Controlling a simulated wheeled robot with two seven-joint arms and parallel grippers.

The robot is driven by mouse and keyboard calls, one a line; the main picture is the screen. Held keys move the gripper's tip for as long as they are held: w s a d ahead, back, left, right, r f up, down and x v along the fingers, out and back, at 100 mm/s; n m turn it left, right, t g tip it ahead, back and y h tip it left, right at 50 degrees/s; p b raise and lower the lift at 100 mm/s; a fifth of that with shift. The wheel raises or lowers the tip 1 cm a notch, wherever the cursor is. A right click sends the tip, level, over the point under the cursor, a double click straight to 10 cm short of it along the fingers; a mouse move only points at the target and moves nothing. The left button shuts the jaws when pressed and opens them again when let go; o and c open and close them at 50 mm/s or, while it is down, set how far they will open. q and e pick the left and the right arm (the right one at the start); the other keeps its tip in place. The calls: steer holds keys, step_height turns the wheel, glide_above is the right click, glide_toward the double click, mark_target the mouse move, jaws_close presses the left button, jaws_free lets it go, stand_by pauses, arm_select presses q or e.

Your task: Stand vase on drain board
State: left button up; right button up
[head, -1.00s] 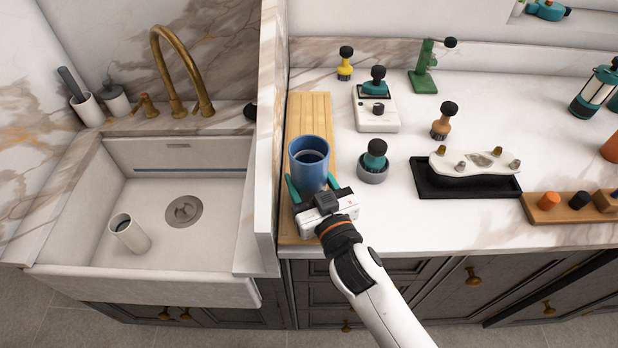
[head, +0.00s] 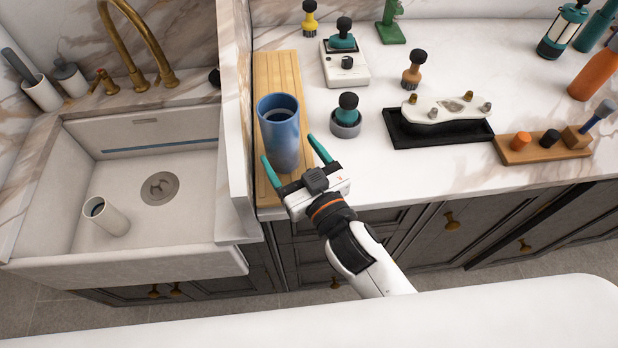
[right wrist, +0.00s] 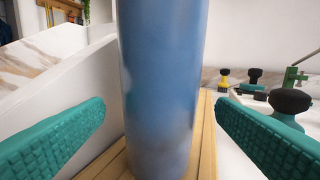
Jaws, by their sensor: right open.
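The blue vase (head: 281,140) stands upright on the wooden drain board (head: 275,68) beside the sink's side wall. My right gripper (head: 291,150) is open at the near side of the vase, with its teal fingers spread to either side. In the right wrist view the vase (right wrist: 163,90) rises between the two fingers, with a gap on both sides, so neither finger touches it. My left gripper is not in view.
A white sink (head: 130,255) with a brass faucet (head: 138,50) and a white cup (head: 104,216) lies left of the divider wall (head: 236,120). Right of the board stand a brush in a grey bowl (head: 346,122), a white device (head: 345,70) and a black tray (head: 440,138).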

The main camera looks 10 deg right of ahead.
steer(key=b+v, duration=0.1)
steer(key=v, duration=0.5)
steer(key=shift+s+f, duration=0.1)
steer(key=shift+s, duration=0.1)
steer(key=shift+s+d, duration=0.25)
steer(key=shift+s, duration=0.15)
